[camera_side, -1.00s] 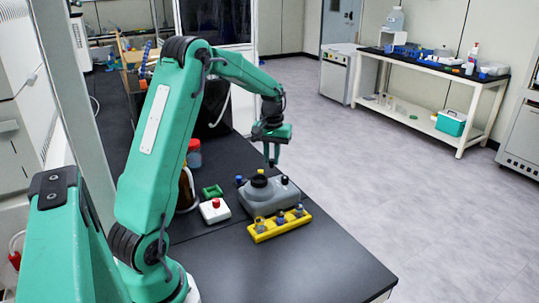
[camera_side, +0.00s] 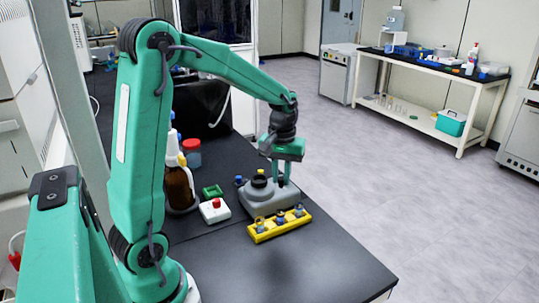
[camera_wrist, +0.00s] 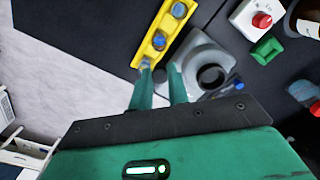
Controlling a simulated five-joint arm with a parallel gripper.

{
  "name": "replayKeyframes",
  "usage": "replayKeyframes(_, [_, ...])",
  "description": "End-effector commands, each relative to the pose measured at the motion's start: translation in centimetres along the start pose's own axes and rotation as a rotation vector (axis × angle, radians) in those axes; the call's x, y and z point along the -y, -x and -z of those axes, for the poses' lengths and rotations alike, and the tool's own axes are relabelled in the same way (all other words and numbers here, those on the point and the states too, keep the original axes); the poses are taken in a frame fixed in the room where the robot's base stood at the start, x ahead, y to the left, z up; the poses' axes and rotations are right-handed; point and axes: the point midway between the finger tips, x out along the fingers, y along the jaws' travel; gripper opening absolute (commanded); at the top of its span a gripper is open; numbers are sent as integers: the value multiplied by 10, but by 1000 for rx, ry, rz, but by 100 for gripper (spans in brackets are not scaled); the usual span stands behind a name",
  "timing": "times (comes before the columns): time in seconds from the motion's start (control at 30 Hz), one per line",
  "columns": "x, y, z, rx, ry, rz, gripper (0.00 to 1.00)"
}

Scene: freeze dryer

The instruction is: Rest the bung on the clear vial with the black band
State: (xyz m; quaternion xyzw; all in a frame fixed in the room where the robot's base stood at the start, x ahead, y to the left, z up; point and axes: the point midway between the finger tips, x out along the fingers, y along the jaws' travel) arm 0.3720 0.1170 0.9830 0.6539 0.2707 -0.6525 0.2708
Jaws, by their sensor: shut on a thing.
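My gripper (camera_side: 281,182) points down at the right end of the grey device (camera_side: 262,199), behind the yellow rack. Its fingers (camera_wrist: 160,74) also show in the wrist view, shut on the bung, which is small and mostly hidden between the tips. The yellow rack (camera_side: 264,238) holds three small vials: a clear-looking left vial (camera_side: 260,222), a middle vial (camera_side: 280,217) and a right vial (camera_side: 298,210), the latter two bluish. The rack also shows at the top of the wrist view (camera_wrist: 166,24). I cannot make out which vial carries the black band.
The grey device has a raised black ring (camera_side: 258,182). Left of it stand a white box with a red knob (camera_side: 215,210), a green block (camera_side: 212,191), a brown bottle (camera_side: 179,187) and a red-lidded jar (camera_side: 192,155). The black bench is clear in front of the rack.

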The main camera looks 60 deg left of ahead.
Motion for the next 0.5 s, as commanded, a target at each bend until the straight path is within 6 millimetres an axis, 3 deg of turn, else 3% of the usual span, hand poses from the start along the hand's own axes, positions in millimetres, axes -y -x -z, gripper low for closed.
replayKeyframes(0.5, [-1,-6,-3,0,0,0,4])
